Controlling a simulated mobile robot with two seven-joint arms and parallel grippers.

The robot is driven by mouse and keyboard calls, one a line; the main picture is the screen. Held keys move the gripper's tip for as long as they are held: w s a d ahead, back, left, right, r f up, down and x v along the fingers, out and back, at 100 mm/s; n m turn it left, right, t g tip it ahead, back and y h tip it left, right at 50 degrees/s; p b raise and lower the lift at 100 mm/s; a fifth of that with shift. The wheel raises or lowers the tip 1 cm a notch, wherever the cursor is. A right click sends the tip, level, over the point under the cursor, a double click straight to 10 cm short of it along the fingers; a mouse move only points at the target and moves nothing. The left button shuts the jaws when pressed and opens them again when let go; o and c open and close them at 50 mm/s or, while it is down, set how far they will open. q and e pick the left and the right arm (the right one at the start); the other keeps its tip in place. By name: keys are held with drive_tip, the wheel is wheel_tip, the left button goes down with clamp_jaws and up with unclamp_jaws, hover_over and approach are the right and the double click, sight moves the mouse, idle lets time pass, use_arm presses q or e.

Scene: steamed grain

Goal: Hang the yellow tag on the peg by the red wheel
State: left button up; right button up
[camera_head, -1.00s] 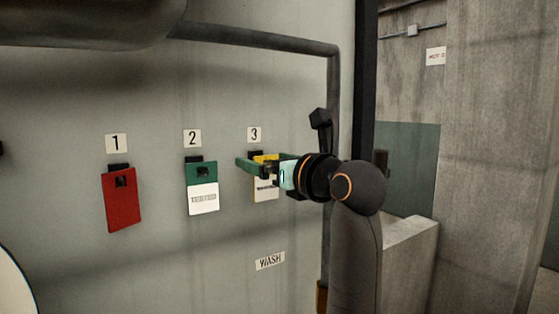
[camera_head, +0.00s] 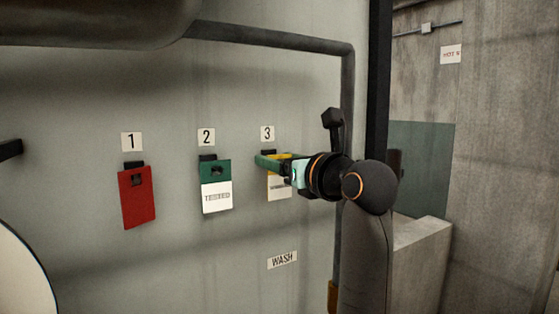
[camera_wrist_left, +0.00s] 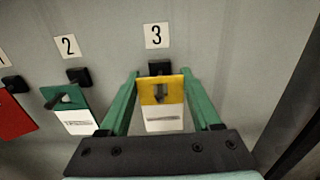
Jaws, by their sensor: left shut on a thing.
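The yellow tag (camera_head: 278,190), yellow above and white below, hangs at the black peg under label 3 in the head view. In the left wrist view the tag (camera_wrist_left: 163,112) sits between my green fingers, with the peg showing in its slot. My left gripper (camera_head: 266,160) is shut on the tag's side edges; it also shows in the left wrist view (camera_wrist_left: 161,80). The fingers and wrist hide part of the tag in the head view. No red wheel is in view. My right gripper is not in view.
A red tag (camera_head: 138,198) hangs under label 1 and a green-and-white tag (camera_head: 216,190) under label 2, close left of my gripper. A black fitting (camera_head: 10,149) sticks in at the left edge. A dark pipe (camera_head: 347,100) runs down behind my wrist.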

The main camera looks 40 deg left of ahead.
sight(280, 158)
use_arm(q)
drive_tip(key=shift+c, duration=0.7)
drive_tip(key=o, duration=1.3)
drive_tip(key=c, duration=1.5)
drive_tip(key=shift+r, duration=0.2)
drive_tip(key=shift+d, duration=0.15)
drive_tip(key=shift+v, duration=1.65)
